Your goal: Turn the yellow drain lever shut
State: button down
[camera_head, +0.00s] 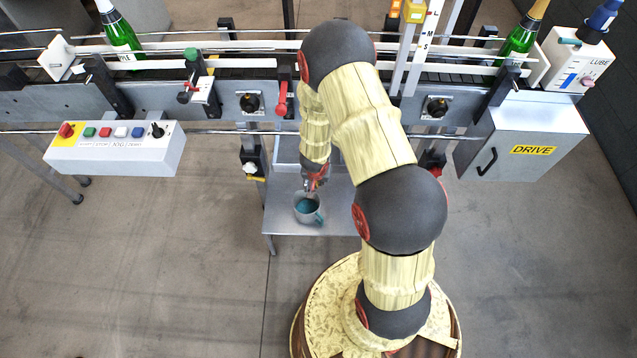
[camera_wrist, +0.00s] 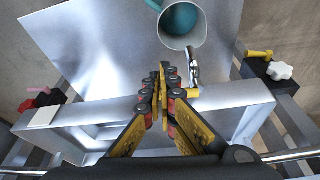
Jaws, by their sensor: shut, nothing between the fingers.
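In the wrist view, a chrome drain spout (camera_wrist: 194,66) comes off the metal trough, with a short yellow lever (camera_wrist: 192,93) at its base. The lever appears to lie crosswise to the spout. My gripper (camera_wrist: 162,76) is shut and empty, its fingertips just left of the lever; I cannot tell whether they touch it. In the head view, my gripper (camera_head: 314,184) is just above the mug (camera_head: 308,208), and the lever is not clearly seen there.
The mug stands on a metal shelf (camera_head: 285,224) below the conveyor. A black block with a white knob (camera_wrist: 279,71) and another yellow handle (camera_wrist: 258,54) sits to the right in the wrist view. A red knob (camera_wrist: 43,98) is at left. The conveyor rail (camera_head: 390,132) runs behind.

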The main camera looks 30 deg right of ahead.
jog(key=shift+d, duration=0.1)
jog(key=shift+w+d+p, duration=0.55)
jog(key=shift+d+p, duration=0.15)
jog(key=shift+p, duration=0.7)
jog(key=shift+a, duration=0.15)
